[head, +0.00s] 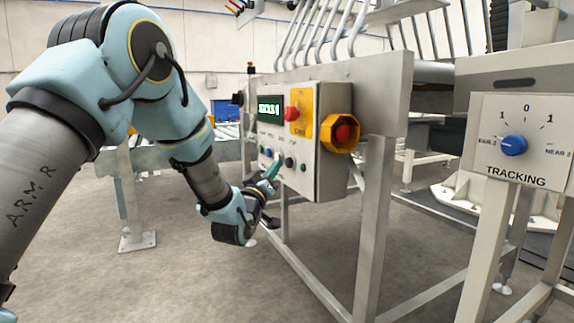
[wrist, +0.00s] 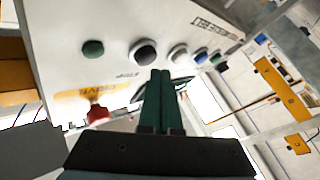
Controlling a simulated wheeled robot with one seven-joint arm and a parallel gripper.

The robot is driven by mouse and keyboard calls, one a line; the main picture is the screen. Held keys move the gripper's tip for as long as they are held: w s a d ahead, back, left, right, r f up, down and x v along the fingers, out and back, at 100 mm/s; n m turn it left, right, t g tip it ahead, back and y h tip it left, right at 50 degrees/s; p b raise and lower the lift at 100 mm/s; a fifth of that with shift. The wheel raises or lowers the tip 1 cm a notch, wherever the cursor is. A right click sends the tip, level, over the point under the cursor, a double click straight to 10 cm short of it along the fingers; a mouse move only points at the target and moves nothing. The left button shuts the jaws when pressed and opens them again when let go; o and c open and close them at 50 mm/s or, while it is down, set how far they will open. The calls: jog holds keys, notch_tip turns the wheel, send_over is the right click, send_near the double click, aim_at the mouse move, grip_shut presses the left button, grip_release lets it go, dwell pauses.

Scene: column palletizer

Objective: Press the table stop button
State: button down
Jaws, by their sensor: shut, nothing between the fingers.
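The grey control panel (head: 318,145) carries a row of small buttons along its lower front. In the wrist view a black button (wrist: 145,53) has a STOP label beside it; I cannot read the word "table". It sits between a green button (wrist: 93,47) and a white button (wrist: 180,55). In the head view the black button (head: 289,162) is just right of my gripper (head: 274,167). My gripper is shut and empty, its teal fingertips (wrist: 160,73) appearing close to the black and white buttons. I cannot tell whether they touch the panel.
A red button (head: 291,114) sits on a yellow plate beside the lit display (head: 269,109). Another red button (head: 342,133) in a yellow housing projects from the panel's side. A tracking box (head: 524,139) with a blue knob stands at right. Open floor lies below the panel.

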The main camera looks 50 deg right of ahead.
jog(key=shift+w+a+b, duration=0.2)
jog(key=shift+w+a, duration=0.1)
jog(key=shift+a, duration=0.5)
jog(key=shift+w+a+b, duration=0.15)
jog(key=shift+w+a, duration=0.2)
jog(key=shift+a, duration=0.4)
jog(key=shift+w+a+b, duration=0.2)
jog(key=shift+w+a, duration=0.1)
jog(key=shift+a, duration=0.5)
